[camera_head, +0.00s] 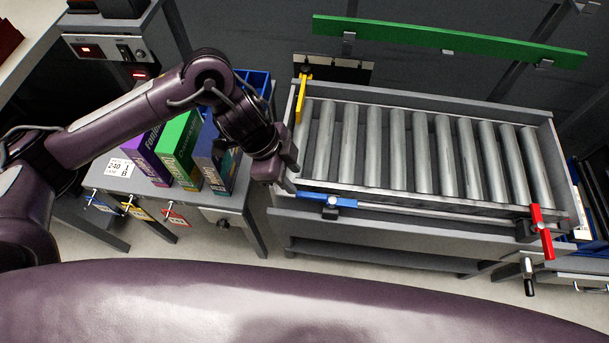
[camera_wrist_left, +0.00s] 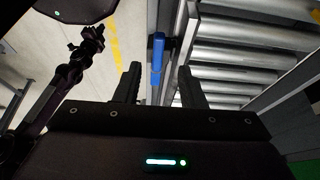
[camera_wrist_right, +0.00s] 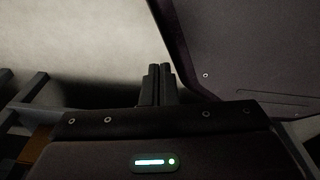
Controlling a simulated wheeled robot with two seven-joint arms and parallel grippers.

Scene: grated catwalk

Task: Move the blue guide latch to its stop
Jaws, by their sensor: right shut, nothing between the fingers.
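The blue guide latch (camera_head: 327,200) sits on a rail along the near side of the roller conveyor (camera_head: 400,200), close to its left end. It is a flat blue bar with a dark part beneath it. My left gripper (camera_head: 290,178) is at the conveyor's near left corner, just left of the latch. In the left wrist view my left gripper (camera_wrist_left: 159,88) is open, and the blue latch (camera_wrist_left: 157,52) shows ahead between its fingers, apparently ungripped. My right gripper (camera_wrist_right: 158,85) is shut and empty in the right wrist view, and does not show in the head view.
A yellow latch (camera_head: 302,92) stands at the conveyor's left end and a red latch (camera_head: 541,230) at its near right corner. A grey side table (camera_head: 200,205) with several boxes lies left of my gripper. A green bar (camera_head: 440,38) is behind the conveyor.

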